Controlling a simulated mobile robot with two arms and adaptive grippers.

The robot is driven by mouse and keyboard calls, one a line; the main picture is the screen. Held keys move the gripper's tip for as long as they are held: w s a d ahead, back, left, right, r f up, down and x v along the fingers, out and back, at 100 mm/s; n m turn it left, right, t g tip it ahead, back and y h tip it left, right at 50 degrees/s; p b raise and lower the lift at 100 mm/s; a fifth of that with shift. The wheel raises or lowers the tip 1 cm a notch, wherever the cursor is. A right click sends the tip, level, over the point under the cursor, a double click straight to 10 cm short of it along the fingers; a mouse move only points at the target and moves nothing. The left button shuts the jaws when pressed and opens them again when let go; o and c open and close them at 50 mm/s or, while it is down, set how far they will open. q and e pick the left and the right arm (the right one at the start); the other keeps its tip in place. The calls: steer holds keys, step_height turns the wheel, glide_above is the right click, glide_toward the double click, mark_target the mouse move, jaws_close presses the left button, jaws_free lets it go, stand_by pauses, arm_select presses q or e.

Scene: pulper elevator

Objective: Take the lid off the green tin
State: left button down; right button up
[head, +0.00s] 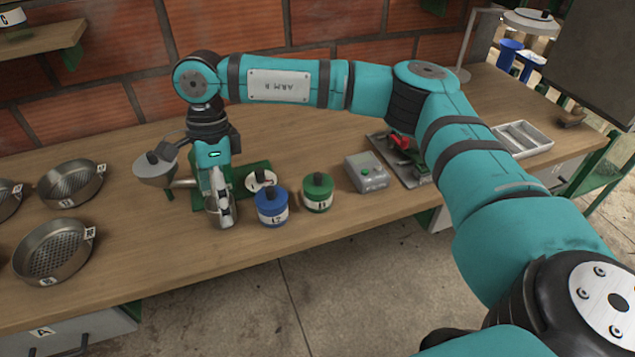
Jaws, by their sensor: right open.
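The green tin (317,200) stands upright on the wooden bench, with a white label on its front. Its green lid (318,181), with a small knob on top, sits on it. A blue tin (271,211) stands just left of it. My right gripper (222,215) points down over the bench, left of the blue tin and apart from the green tin. It is open, and I see nothing held in it. My left gripper is out of view.
A grey scale-like box (367,172) stands right of the green tin. A white-topped item (260,180) is behind the blue tin, partly hidden. Round metal sieves (54,251) stand at the left. A divided tray (523,138) is at the right. Bench space (310,228) before the tins is clear.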

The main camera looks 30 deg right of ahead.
steer(key=w+d+r+m+h, duration=0.1)
steer(key=d+r+h, duration=0.25)
steer(key=d, duration=0.45)
steer(key=w+d+r+m+h, duration=0.1)
steer(key=d+r+h, duration=0.2)
steer(key=d+r, duration=0.35)
glide_above(317, 175)
steer(key=a, duration=0.1)
steer(key=f, duration=1.1)
steer(key=shift+w+a+f+p, duration=0.1)
steer(key=shift+w+f+p, duration=0.15)
steer(key=shift+f+p, duration=0.1)
steer(key=shift+y, duration=0.25)
steer(key=shift+a+p+x, duration=0.15)
steer(key=shift+p+x, duration=0.15)
steer(key=shift+x, duration=1.1)
steer(key=shift+a+p+x, duration=0.1)
steer(key=shift+p+x, duration=0.2)
steer(key=shift+x, duration=1.1)
steer(key=shift+w, duration=0.1)
steer(key=c, duration=1)
